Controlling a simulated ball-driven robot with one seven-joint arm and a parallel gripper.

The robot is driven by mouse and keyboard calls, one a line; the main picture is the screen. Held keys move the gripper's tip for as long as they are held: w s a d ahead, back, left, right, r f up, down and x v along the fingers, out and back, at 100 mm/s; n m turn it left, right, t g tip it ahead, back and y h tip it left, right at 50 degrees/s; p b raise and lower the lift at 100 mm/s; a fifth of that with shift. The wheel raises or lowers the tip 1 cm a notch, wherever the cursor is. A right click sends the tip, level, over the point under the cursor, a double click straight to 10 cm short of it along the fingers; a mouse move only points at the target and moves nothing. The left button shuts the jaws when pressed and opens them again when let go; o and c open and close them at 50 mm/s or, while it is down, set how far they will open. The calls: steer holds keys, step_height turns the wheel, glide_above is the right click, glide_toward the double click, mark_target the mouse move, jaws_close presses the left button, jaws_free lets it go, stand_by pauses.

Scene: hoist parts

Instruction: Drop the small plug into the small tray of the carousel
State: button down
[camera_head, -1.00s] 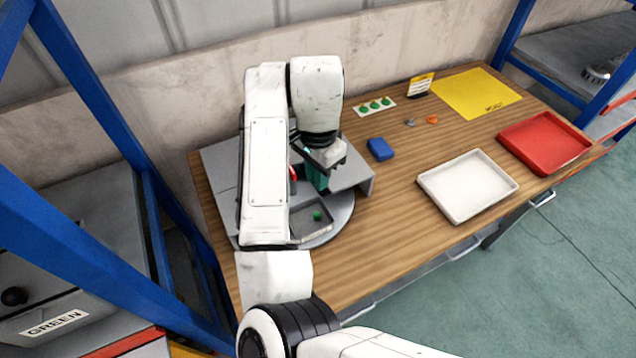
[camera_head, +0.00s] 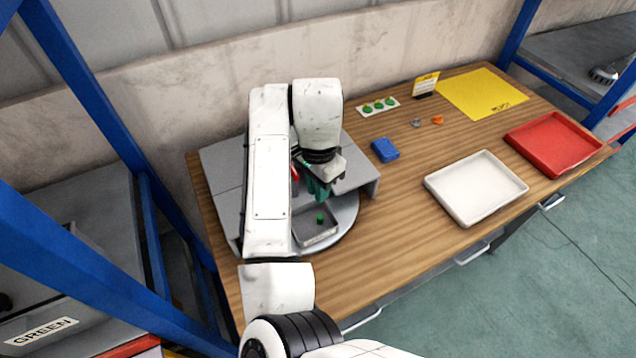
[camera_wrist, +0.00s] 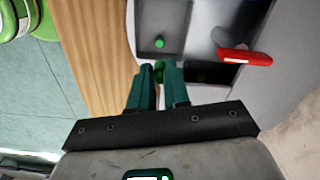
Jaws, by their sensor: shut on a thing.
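My gripper (camera_head: 319,196) has teal fingers and is over the grey round carousel (camera_head: 345,228). In the wrist view my gripper (camera_wrist: 159,76) is shut on a small green plug (camera_wrist: 159,65), of which only a bit shows between the fingertips. A grey tray (camera_head: 318,239) of the carousel lies just in front of the fingers, with another green plug (camera_head: 320,218) in it. That tray (camera_wrist: 150,12) and plug (camera_wrist: 160,42) show beyond the fingertips in the wrist view. A dark opening to the right of the fingers is partly hidden.
A red handle-like piece (camera_wrist: 245,57) sits right of the fingers. A grey cover (camera_head: 360,178) stands over the carousel's back. A blue block (camera_head: 384,149), white tray (camera_head: 478,190), red tray (camera_head: 553,145) and yellow mat (camera_head: 481,94) lie right. The wooden front is clear.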

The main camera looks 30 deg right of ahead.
steer(key=c, duration=1)
jaws_free()
step_height(320, 180, up, 11)
steer(key=shift+f, duration=0.1)
